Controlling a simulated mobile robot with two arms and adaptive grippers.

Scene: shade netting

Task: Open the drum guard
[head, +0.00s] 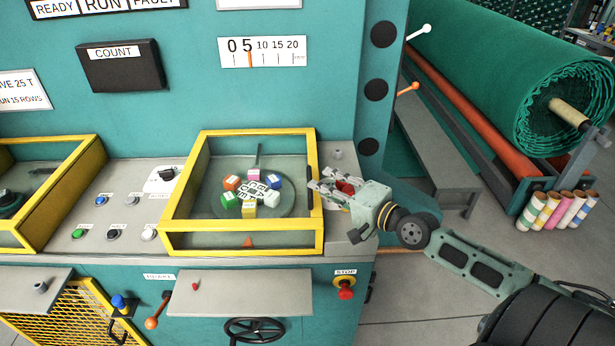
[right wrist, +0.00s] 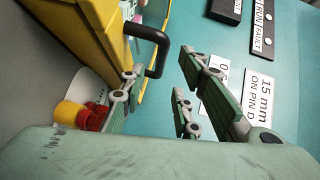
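The drum guard (head: 243,240) is a yellow-framed clear cover in the head view. It sits down over a round drum (head: 252,198) bearing several coloured blocks. A black handle (head: 311,187) is on its right side; the same handle (right wrist: 158,42) stands off the yellow frame in the right wrist view. My right gripper (head: 318,184) is at the guard's right edge, close beside the handle. In the right wrist view its fingers (right wrist: 158,82) are apart, with the handle's near end showing between the tips; I cannot tell whether they touch it. My left gripper is not in view.
A red button on a yellow base (right wrist: 88,115) is close to my right gripper. A second yellow-framed guard (head: 75,185) stands at left, with a button panel (head: 125,205) between. A red stop button (head: 345,290) is below. A green netting roll (head: 500,80) is at right.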

